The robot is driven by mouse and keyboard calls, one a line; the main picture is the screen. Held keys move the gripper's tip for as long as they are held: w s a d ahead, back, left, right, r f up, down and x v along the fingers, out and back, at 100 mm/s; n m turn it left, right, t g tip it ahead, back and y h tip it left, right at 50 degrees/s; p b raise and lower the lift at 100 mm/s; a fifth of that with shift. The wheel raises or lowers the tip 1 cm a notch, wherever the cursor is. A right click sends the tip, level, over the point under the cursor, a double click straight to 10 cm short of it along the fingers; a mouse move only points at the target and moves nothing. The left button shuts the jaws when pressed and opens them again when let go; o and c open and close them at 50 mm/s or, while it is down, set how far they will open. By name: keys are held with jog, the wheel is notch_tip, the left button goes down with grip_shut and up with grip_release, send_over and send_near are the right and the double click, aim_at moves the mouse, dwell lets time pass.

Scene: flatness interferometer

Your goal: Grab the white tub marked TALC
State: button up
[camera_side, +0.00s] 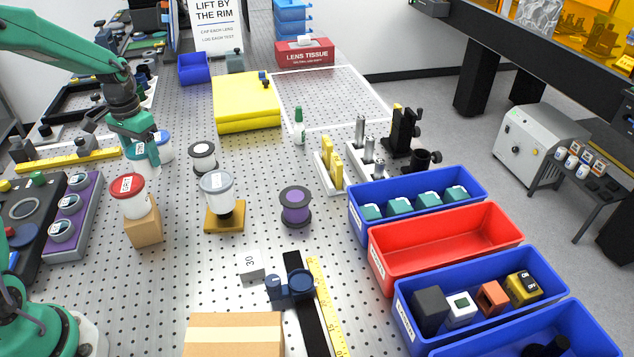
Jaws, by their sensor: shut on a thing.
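A white tub with a blue lid (165,146) is at the left, partly hidden by my gripper (147,157). A white tub with a pale grey lid (218,198) stands on a yellow-brown stand to the right. The lettering on the tubs is too small to read, so I cannot tell which is marked TALC.
A wooden block (144,234) bears the red-lidded tub. A white and black spool (203,157) and a purple spool (296,207) stand nearby. A purple rack (85,217) lies at the left. Yellow foam (247,97) lies behind. Blue bins (365,211) and a red bin (440,245) fill the right.

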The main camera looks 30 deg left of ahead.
jog(key=d+r, duration=0.4)
jog(key=d, duration=0.3)
jog(key=shift+r, duration=0.15)
dwell(0.4)
